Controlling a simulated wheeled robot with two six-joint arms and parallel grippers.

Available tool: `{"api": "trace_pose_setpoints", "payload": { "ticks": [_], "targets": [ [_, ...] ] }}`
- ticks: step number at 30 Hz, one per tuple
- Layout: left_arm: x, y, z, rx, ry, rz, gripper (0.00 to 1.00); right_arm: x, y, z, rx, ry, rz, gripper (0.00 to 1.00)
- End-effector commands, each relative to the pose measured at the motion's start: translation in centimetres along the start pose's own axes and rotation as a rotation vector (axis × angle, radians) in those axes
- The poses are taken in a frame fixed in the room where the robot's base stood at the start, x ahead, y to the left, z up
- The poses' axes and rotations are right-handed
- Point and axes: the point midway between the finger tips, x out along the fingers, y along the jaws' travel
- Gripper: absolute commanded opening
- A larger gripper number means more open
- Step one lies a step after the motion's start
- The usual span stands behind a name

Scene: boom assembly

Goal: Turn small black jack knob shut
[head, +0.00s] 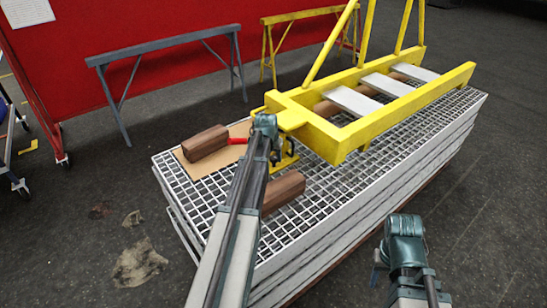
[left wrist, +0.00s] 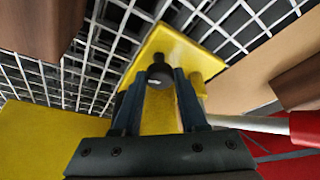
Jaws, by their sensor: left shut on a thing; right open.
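The small black knob (left wrist: 160,74) shows as a dark round piece with a light spot, against a yellow jack part (left wrist: 176,52) in the left wrist view. My left gripper (left wrist: 157,88) has its two fingers on either side of the knob and is shut on it. In the head view my left gripper (head: 268,124) is at the near end of the yellow boom frame (head: 345,137); its wrist hides the knob there. A red handle (head: 238,141) sticks out beside it, also in the left wrist view (left wrist: 306,127). My right gripper (head: 379,263) is open, apart from everything, at lower right.
The frame rests above a stack of metal gratings (head: 222,197). Brown wooden blocks (head: 205,143) (head: 284,190) lie near the jack, one on a tan board (head: 238,130). Grey (head: 165,47) and yellow (head: 300,16) trestles stand behind. Floor at right is clear.

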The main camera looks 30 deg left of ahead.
Motion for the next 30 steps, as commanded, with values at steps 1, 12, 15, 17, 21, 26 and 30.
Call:
{"api": "trace_pose_setpoints", "payload": {
  "ticks": [1,12,15,17,21,26,30],
  "targets": [
    [0.0,0.02,0.01,0.0,0.0,0.0,0.02,0.0,0.0,0.0,0.0,0.0,0.0,0.5],
    [0.03,-0.18,-0.01,0.125,-0.002,0.054,0.0,0.01,0.0,0.0,0.0,0.0,0.0,0.5],
    [0.04,-0.2,-0.04,0.19,-0.002,0.08,0.0,0.01,0.0,0.0,0.0,0.0,0.0,0.5],
    [0.03,-0.2,-0.03,0.219,-0.001,0.091,0.0,0.01,0.0,0.0,0.0,0.0,0.0,0.5],
    [0.01,-0.14,0.0,0.25,-0.001,0.104,0.0,0.01,0.0,0.0,0.0,0.0,0.0,0.5],
    [0.01,-0.12,0.01,0.251,0.0,0.104,0.0,0.01,0.0,0.0,0.0,0.0,0.0,0.5],
    [0.01,-0.12,0.01,0.25,0.0,0.104,0.51,0.01,0.0,0.0,0.0,0.0,0.0,0.5]
  ]
}}
